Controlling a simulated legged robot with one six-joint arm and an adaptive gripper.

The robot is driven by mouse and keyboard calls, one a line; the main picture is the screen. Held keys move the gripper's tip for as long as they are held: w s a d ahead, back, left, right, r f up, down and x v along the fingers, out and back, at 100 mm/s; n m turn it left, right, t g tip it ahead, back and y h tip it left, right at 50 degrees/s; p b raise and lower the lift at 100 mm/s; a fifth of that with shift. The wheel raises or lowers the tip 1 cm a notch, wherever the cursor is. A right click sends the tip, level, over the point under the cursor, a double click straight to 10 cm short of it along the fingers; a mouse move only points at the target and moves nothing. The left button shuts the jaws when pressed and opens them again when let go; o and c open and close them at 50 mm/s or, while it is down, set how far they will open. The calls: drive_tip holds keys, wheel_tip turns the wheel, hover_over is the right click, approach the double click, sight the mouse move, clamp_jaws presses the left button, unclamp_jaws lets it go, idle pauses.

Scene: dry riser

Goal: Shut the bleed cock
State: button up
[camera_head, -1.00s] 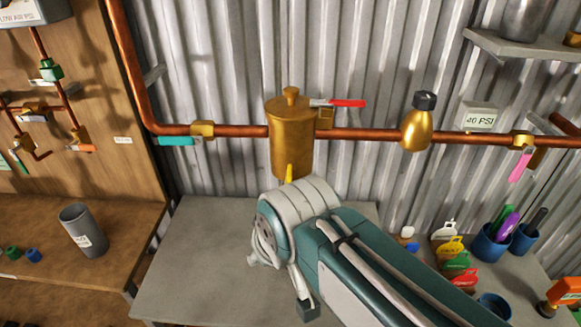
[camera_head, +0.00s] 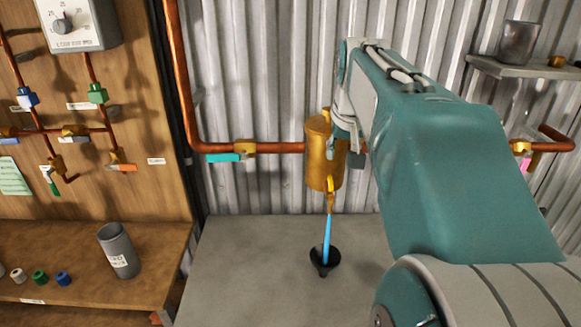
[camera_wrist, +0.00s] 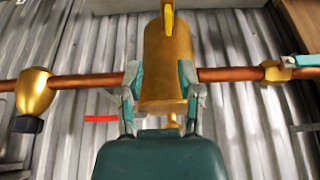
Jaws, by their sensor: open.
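A brass pot (camera_head: 318,155) sits on the copper pipe against the corrugated wall. A small yellow-brass cock (camera_head: 330,187) is under it, also at the top of the inverted wrist view (camera_wrist: 168,18). A light blue strand (camera_head: 327,238) runs from this cock to a black funnel (camera_head: 324,262); I cannot tell whether it is water. A red lever (camera_wrist: 100,118) shows beside the pot's lid end in the wrist view; my arm hides it in the head view. No label marks the bleed cock. My gripper (camera_wrist: 161,68) is open, its fingers either side of the pot in the picture.
A teal lever valve (camera_head: 235,149) is on the pipe left of the pot. A brass bulb (camera_wrist: 35,90) with a black cap is on the pipe beyond. A grey bench (camera_head: 250,260) below is mostly clear. A wooden panel (camera_head: 125,60) with valves stands left.

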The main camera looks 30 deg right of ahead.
sight(330, 180)
drive_tip(key=w+f, duration=0.1)
drive_tip(key=f, duration=0.1)
drive_tip(key=w+f, duration=0.1)
drive_tip(key=f, duration=0.4)
drive_tip(key=shift+w+a+f, duration=0.3)
drive_tip(key=shift+w+a, duration=0.1)
drive_tip(key=shift+w+d+f, duration=0.1)
drive_tip(key=shift+d+f, duration=0.1)
drive_tip(key=shift+d, duration=0.05)
drive_tip(key=shift+d+f, duration=0.2)
drive_tip(key=shift+d, duration=0.5)
drive_tip(key=shift+a, duration=0.2)
clamp_jaws()
drive_tip(key=shift+a, duration=0.15)
